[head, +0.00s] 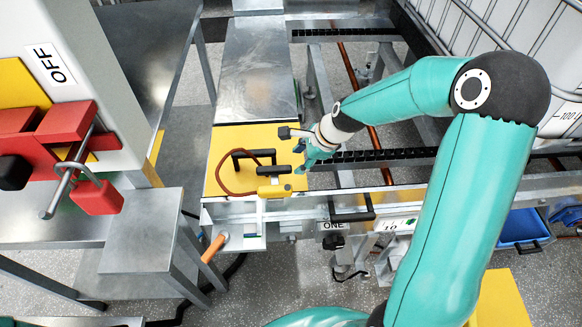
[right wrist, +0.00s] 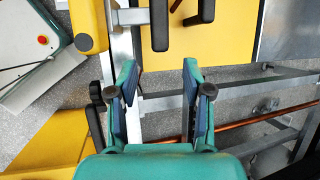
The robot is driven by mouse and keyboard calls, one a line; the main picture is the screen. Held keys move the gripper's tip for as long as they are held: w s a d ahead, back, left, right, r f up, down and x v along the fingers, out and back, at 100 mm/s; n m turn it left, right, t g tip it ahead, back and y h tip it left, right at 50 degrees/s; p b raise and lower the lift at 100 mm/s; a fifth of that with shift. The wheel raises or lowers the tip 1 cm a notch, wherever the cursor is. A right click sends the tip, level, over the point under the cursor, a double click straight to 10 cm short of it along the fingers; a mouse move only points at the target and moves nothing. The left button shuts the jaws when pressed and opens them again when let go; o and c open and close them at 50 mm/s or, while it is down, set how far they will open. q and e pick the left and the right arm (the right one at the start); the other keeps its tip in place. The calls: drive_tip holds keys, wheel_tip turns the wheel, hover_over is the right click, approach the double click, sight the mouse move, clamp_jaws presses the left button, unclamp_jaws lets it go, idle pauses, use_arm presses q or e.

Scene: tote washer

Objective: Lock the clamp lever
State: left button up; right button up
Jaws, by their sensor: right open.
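A yellow plate (head: 226,140) on the metal bench carries the clamp parts. A black-ended bar (head: 272,170) and a yellow-ended bar (head: 274,190) lie side by side on it; I cannot tell which is the clamp lever. In the right wrist view the black end (right wrist: 158,25) and the yellow end (right wrist: 90,28) show beyond the fingers. My right gripper (head: 300,159) is at the plate's right edge, near the bar ends. In the right wrist view the gripper (right wrist: 160,82) is open, with nothing between its fingers. My left gripper is not in view.
A black handle (head: 240,154) and a brown cable (head: 222,180) are on the plate. A red padlock (head: 97,197) hangs on the left cabinet beside an OFF label (head: 57,72). A rail frame and a copper pipe (head: 352,75) lie right of the bench. A blue bin (head: 522,228) stands lower right.

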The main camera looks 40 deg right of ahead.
sight(291, 167)
drive_tip(key=x, duration=0.6)
drive_tip(key=shift+w+b, duration=0.1)
drive_tip(key=shift+b, duration=0.25)
drive_tip(key=shift+r, duration=0.1)
drive_tip(key=shift+c, duration=0.2)
clamp_jaws()
